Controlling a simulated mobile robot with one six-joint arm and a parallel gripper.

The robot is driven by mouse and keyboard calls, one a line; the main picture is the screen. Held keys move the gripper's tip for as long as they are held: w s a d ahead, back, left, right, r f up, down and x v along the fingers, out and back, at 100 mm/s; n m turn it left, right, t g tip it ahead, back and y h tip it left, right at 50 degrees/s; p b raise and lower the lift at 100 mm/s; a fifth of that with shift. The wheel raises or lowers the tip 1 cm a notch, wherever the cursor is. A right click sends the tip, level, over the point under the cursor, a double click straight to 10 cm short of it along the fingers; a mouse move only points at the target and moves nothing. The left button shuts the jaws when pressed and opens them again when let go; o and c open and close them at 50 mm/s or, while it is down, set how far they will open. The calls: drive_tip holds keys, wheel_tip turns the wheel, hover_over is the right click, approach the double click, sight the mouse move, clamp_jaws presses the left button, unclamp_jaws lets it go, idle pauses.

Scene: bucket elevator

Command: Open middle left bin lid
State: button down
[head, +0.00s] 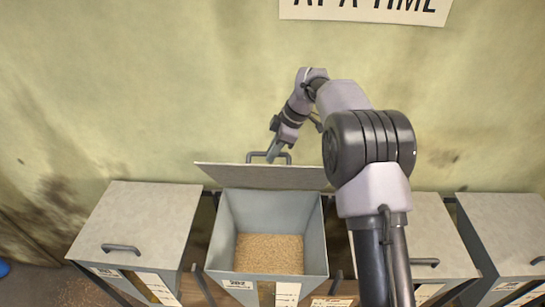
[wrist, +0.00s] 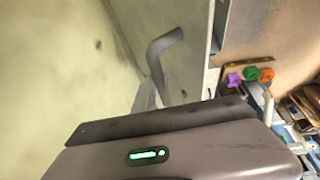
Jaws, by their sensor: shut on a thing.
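The middle left bin (head: 222,225) is open in the head view, with tan grain (head: 268,252) visible inside. Its grey lid (head: 230,174) is swung up at the back of the bin and seen nearly edge-on. My gripper (head: 273,154) is at the lid's raised edge, shut on the lid handle (head: 285,155). In the wrist view, the bent grey handle (wrist: 156,62) stands out from the lid's face, and part of it is hidden behind my gripper's dark body.
A shut bin (head: 140,225) stands to the left. Two more shut bins, one partly behind my arm (head: 430,235) and one at the far right (head: 510,230), stand to the right. A stained greenish wall (head: 150,90) rises close behind the lid.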

drive_tip(key=shift+w+d+r+p, duration=0.1)
drive_tip(key=shift+w+r+p, duration=0.15)
drive_tip(key=shift+w+p, duration=0.35)
drive_tip(key=shift+w+r+p, duration=0.2)
drive_tip(key=shift+w+p, duration=0.1)
drive_tip(key=shift+w, duration=0.6)
drive_tip(key=c, duration=1.7)
unclamp_jaws()
drive_tip(key=o, duration=0.3)
drive_tip(key=shift+w+f, duration=0.1)
drive_tip(key=v, duration=1.7)
drive_tip(key=shift+r, duration=0.3)
